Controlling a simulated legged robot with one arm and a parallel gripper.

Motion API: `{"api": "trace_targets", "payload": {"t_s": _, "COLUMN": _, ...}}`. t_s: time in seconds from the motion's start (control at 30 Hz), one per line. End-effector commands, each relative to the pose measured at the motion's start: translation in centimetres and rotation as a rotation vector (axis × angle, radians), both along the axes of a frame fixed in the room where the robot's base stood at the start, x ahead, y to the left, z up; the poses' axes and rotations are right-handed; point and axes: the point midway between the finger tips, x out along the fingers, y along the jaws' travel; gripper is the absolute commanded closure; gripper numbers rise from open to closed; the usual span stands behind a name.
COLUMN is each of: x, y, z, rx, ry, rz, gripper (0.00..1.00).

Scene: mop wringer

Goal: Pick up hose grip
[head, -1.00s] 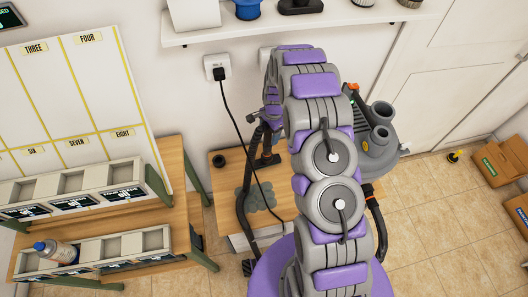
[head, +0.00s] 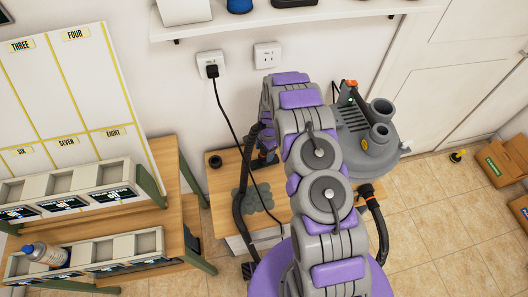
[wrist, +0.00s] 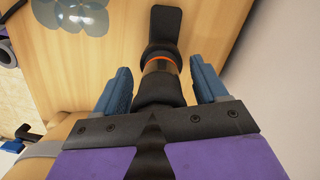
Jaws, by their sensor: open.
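The hose grip (wrist: 165,27) is black with an orange ring and a flat, wide end. In the wrist view it lies over the wooden surface, running between my two blue finger pads. My gripper (wrist: 159,70) is open, with one finger on each side of the grip and a visible gap at both sides. In the head view a dark part of the grip (head: 263,160) shows at the left of my arm, above the wooden table. My arm hides most of my gripper there.
A grey vacuum body (head: 352,122) stands right of my arm. A black hose (head: 240,212) and a power cord (head: 229,118) run left of it. A wooden table (head: 228,167) carries grey round pads (head: 258,197). A shelf (head: 330,18) is on the wall above.

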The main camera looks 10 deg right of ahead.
Motion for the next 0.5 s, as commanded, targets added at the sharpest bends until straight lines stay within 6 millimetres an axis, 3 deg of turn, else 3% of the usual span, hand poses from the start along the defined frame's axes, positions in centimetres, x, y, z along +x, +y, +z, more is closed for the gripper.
{"api": "trace_targets", "payload": {"t_s": 0.17, "x": 0.03, "y": 0.31, "z": 0.11, "rx": -0.004, "ry": -0.001, "rz": 0.000, "gripper": 0.28}}
{"api": "trace_targets", "payload": {"t_s": 0.5, "x": 0.05, "y": 0.34, "z": 0.12, "rx": -0.005, "ry": -0.001, "rz": 0.000, "gripper": 0.60}}
